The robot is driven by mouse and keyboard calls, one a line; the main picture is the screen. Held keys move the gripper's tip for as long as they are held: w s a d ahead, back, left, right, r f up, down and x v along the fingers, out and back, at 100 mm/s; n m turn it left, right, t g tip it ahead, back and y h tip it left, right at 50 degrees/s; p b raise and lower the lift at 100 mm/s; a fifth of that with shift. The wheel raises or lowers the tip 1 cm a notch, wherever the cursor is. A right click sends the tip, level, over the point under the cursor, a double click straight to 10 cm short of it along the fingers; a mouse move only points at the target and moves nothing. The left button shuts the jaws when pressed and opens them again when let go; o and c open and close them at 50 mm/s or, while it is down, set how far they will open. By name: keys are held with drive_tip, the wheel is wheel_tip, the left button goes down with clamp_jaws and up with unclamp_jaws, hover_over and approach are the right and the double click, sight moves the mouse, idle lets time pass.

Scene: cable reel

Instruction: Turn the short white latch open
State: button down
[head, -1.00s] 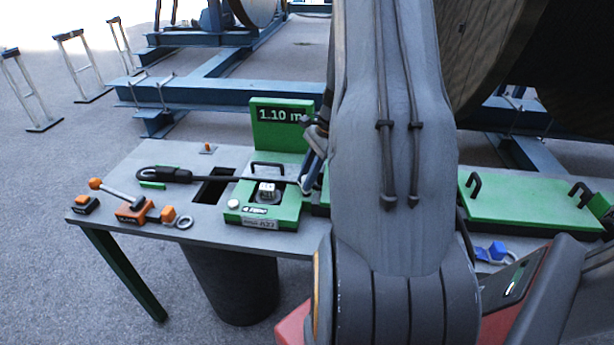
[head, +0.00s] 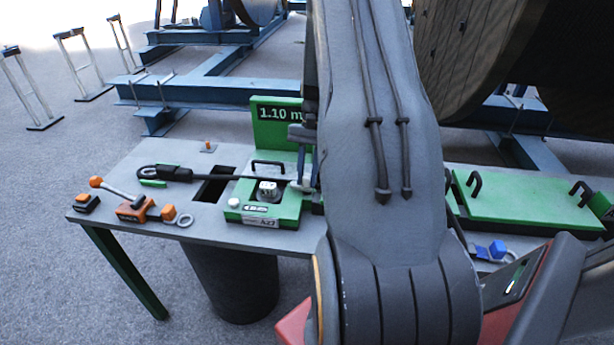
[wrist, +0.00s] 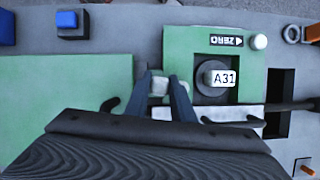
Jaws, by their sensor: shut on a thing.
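The short white latch (wrist: 159,86) sits at the edge of the green measuring unit (wrist: 178,50). In the wrist view my gripper (wrist: 160,78) has one finger on each side of it and is shut on it. More white shows between the fingers lower down. In the head view the latch (head: 299,186) is a small pale piece at the right side of the unit, and my gripper (head: 304,172) is above it, partly hidden by my arm. How far the latch is turned is not clear.
A round knob tagged A31 (wrist: 222,78) and a black cable (wrist: 290,105) lie just right of my gripper. A black handle (head: 268,165) and an upright 1.10 m display (head: 277,114) stand behind. Orange tools (head: 130,208) lie left; a green plate (head: 525,198) lies right.

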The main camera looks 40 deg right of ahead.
drive_tip(key=shift+n, duration=0.6)
drive_tip(key=c, duration=1.5)
unclamp_jaws()
drive_tip(key=b+v, duration=0.2)
drive_tip(key=v, duration=0.6)
drive_tip(key=shift+w+a, duration=0.1)
drive_tip(key=shift+a, duration=0.1)
